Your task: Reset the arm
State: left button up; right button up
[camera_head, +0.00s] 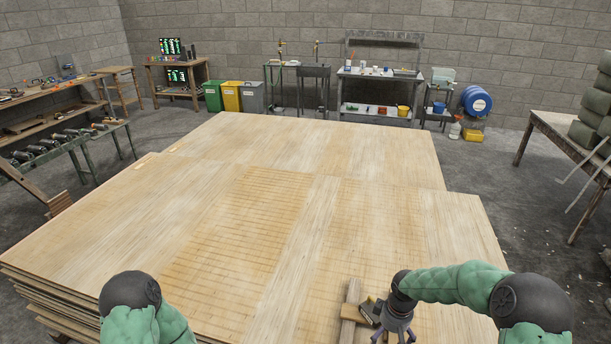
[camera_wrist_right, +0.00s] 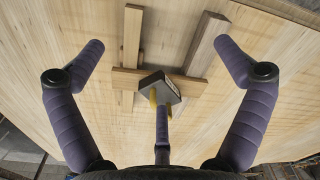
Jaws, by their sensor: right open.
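My right gripper (camera_head: 393,332) is low over the near edge of the veneer stack (camera_head: 330,215). In the right wrist view, its purple-grey fingers (camera_wrist_right: 160,47) are spread wide, with no finger closed on anything. A dark block-shaped head (camera_wrist_right: 163,87) with yellow parts lies in the middle of that view. A purple-grey shaft (camera_wrist_right: 162,125) runs from it toward the gripper's base; I cannot tell whether they are one tool. Crossed wooden slats (camera_wrist_right: 132,45) lie beneath the head; they also show beside the gripper (camera_head: 350,298). My left arm shows at bottom left, its gripper out of frame.
The broad veneer top is otherwise clear. A roller stand (camera_head: 65,143) and workbench (camera_head: 50,95) are at left, coloured bins (camera_head: 232,97) and shelves at the back. A wooden table (camera_head: 565,130) with grey-green sacks (camera_head: 595,105) stands at right.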

jog(key=s+a+f+m+y, duration=0.3)
jog(key=s+a+f, duration=0.5)
jog(key=a+f, duration=0.2)
jog(key=s+a+f+m, duration=0.2)
jog(key=s, duration=0.4)
jog(key=s+a+f+m, duration=0.2)
jog(key=s, duration=0.4)
jog(key=shift+s+a+f+m+y, duration=0.15)
jog(key=shift+s+f+m+y, duration=0.15)
jog(key=shift+s+m, duration=0.1)
